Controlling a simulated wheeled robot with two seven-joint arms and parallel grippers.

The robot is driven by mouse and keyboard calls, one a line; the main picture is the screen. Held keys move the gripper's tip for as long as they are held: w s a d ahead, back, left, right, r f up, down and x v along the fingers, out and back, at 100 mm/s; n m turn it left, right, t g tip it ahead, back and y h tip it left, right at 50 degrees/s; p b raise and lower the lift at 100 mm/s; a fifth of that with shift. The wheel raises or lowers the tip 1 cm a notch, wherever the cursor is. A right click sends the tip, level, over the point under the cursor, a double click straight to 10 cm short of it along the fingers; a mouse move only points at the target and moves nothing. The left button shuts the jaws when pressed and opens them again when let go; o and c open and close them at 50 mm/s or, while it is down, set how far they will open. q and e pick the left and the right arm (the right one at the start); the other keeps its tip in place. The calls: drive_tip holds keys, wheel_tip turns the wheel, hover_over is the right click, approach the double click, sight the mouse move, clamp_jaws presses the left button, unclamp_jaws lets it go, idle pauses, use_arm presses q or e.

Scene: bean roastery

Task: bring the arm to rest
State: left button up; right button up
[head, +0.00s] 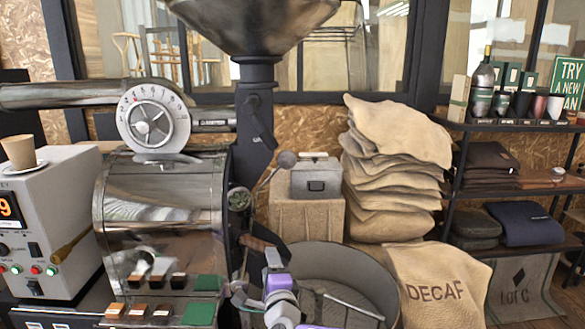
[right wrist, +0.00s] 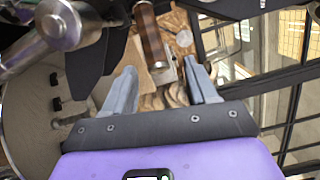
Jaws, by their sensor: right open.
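My right gripper (head: 272,258) is at the lower middle of the head view, in front of the roaster (head: 160,205) and beside the round cooling tray (head: 375,270). In the right wrist view its two grey fingers (right wrist: 163,85) stand apart with nothing held between them. A brown wooden handle (right wrist: 150,38) shows just beyond the fingertips, near the left finger; I cannot tell the exact gap. In the head view a brown handle (head: 264,244) shows right by the gripper. My left gripper is not in view.
A lever with a ball knob (head: 287,159) rises above the gripper. A control box (head: 50,215) stands at left. Stacked sacks (head: 395,180), a DECAF sack (head: 437,285) and shelves (head: 500,130) stand at right.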

drive_tip(key=s+d+f+n+g+p, duration=0.1)
drive_tip(key=s+d+f+n+g, duration=0.2)
drive_tip(key=f, duration=0.7)
drive_tip(key=s+d+f+n+g+p, duration=0.1)
drive_tip(key=s+d+f+n+g, duration=0.2)
drive_tip(key=f, duration=0.7)
drive_tip(key=s+d+f+n+g, duration=0.2)
drive_tip(key=s+d+f, duration=0.1)
drive_tip(key=f, duration=0.7)
drive_tip(key=s+d+f+n+g, duration=0.2)
drive_tip(key=s+f+g, duration=0.1)
drive_tip(key=s, duration=0.5)
drive_tip(key=s+d+f+n+g+p, duration=0.1)
drive_tip(key=s+d+f+n+g, duration=0.1)
drive_tip(key=s+f, duration=0.4)
drive_tip(key=s+d+f+n+g+p, duration=0.1)
drive_tip(key=s+f+g, duration=0.3)
drive_tip(key=s, duration=0.7)
drive_tip(key=shift+s+d+f+n, duration=0.15)
drive_tip(key=shift+s+d+n, duration=0.15)
drive_tip(key=shift+d+n, duration=0.35)
